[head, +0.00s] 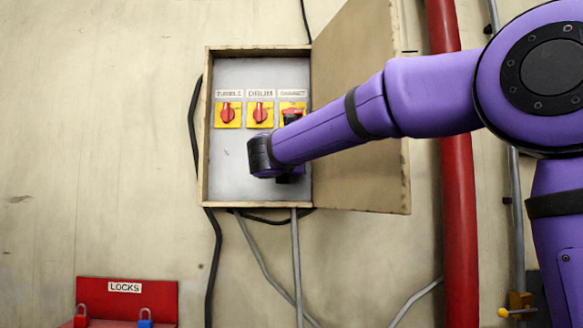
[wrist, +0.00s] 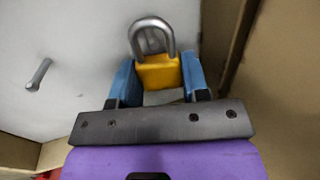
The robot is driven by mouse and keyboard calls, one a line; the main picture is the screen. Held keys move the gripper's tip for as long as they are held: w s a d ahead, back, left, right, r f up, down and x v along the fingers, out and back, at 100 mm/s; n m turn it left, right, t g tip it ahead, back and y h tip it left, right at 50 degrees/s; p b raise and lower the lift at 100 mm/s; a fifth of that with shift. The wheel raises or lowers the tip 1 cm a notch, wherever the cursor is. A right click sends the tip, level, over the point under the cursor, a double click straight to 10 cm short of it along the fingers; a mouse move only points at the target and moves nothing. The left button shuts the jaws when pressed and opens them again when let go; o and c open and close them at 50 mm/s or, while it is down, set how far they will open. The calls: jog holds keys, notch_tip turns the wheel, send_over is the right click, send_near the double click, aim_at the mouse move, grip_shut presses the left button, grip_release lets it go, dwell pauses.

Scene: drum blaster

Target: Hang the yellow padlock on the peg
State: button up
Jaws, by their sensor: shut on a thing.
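The yellow padlock (wrist: 158,73) is between the two blue fingers of my gripper (wrist: 159,78) in the wrist view, and the gripper is shut on it. Its grey shackle points up in that picture, toward the pale back panel. A metal peg (wrist: 39,75) sticks out of the panel to the left, apart from the padlock. Another grey shape shows inside the shackle loop; I cannot tell whether it is a second peg or whether the shackle is around it. In the head view my arm hides the padlock and the pegs.
The open wooden box (head: 207,130) hangs on the wall, its door (head: 385,185) swung right. Red switches on yellow plates (head: 228,115) line its upper part. The box side wall is close right of my gripper. A red lock rack (head: 128,297) holds red and blue padlocks at lower left.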

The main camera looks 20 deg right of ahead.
jog(key=o, duration=0.9)
jog(key=shift+s+d, duration=0.1)
jog(key=shift+a, duration=0.2)
